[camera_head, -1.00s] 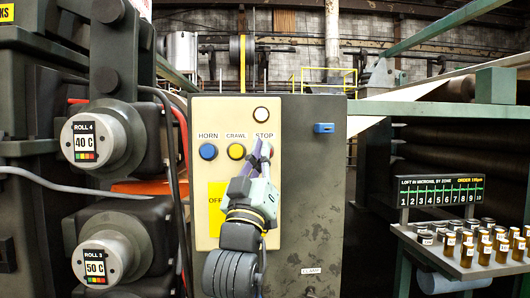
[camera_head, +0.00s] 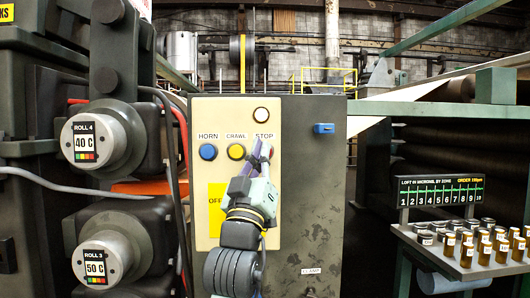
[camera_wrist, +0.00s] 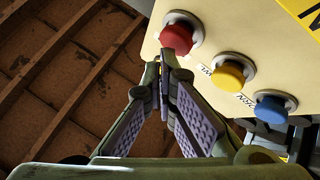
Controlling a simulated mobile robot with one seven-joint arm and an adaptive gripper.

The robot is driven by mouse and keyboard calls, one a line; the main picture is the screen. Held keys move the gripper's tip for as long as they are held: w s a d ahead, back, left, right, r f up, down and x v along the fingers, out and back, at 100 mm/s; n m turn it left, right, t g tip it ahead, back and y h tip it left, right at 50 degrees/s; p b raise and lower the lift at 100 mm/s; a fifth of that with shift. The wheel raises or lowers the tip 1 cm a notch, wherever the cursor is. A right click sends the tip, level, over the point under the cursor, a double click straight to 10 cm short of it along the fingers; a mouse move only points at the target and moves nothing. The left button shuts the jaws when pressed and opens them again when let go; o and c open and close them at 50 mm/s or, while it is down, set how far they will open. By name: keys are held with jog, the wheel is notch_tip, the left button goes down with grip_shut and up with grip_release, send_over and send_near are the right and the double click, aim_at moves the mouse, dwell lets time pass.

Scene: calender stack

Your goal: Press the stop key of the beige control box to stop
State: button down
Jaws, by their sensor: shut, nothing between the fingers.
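The beige control box (camera_head: 235,112) stands upright in the middle of the head view. Its red stop key (camera_wrist: 177,38), under the STOP label, is mostly hidden behind my fingers in the head view. The wrist view shows it as a round cap in a grey collar. My gripper (camera_wrist: 165,64) is shut and empty, its tips close to the red cap's lower edge in that view; I cannot tell if they touch it. In the head view my gripper (camera_head: 261,148) reaches up in front of the panel.
The yellow crawl key (camera_head: 236,151) and blue horn key (camera_head: 208,151) sit left of the stop key. A white lamp (camera_head: 260,114) is above it. Rolls with hoses stand at the left. A tray of several jars (camera_head: 480,245) is at the right.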

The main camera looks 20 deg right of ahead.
jog(key=shift+w+d, duration=0.15)
jog(key=shift+w, duration=0.4)
dwell(0.7)
jog(key=shift+s, duration=0.2)
jog(key=shift+s+a, duration=0.25)
jog(key=shift+s, duration=0.6)
jog(key=shift+s+a, duration=0.25)
jog(key=shift+s, duration=0.5)
jog(key=shift+s+a, duration=0.25)
jog(key=shift+s, duration=0.55)
jog(key=shift+s+a, duration=0.25)
jog(key=shift+s, duration=0.5)
